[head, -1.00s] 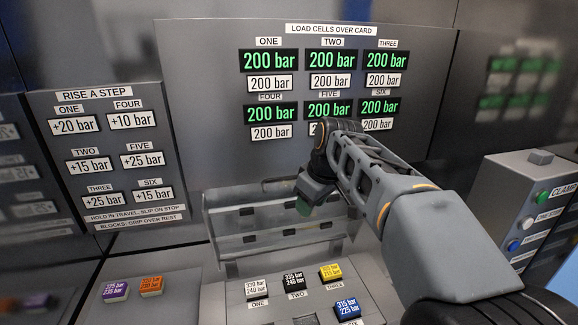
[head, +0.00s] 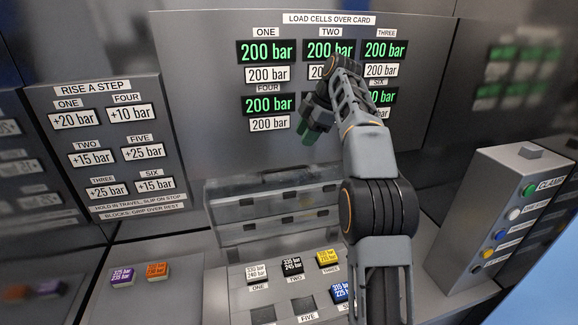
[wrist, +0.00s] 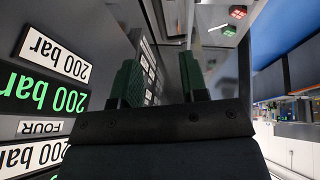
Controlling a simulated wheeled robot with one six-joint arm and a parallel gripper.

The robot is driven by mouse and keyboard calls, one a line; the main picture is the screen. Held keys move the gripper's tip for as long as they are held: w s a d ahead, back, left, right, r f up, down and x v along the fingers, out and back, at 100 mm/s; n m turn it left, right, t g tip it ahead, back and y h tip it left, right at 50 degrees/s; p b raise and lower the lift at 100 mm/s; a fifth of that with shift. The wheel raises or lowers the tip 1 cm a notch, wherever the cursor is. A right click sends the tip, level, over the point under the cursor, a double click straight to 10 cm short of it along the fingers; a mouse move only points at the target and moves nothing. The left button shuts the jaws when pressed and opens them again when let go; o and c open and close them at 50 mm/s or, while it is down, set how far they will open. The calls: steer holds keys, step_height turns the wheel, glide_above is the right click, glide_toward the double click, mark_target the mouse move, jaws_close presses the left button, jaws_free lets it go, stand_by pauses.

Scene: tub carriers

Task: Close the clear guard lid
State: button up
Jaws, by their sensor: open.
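The clear guard lid (head: 275,222) stands raised, leaning back behind the block panel (head: 238,300), in the head view. Its see-through sheet has small dark marks, and its right part is hidden behind my arm. My gripper (head: 311,127), with green fingers, is above the lid, in front of the pressure displays, apart from the lid and empty. In the wrist view my gripper (wrist: 160,82) has its two green fingers spread with nothing between them.
White (head: 256,274), black (head: 292,265), yellow (head: 327,257) and blue (head: 340,292) blocks sit on the panel, near empty square slots. Purple (head: 122,277) and orange (head: 158,271) blocks lie to the left. A grey box with coloured buttons (head: 505,215) stands at right.

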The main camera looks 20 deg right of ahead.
mark_target(288, 169)
steer(key=b+x, duration=0.1)
steer(key=x, duration=1)
steer(key=shift+w+a+f, duration=0.1)
steer(key=shift+a+f, duration=0.05)
steer(key=shift+f, duration=0.05)
steer(key=shift+c, duration=0.4)
jaws_close()
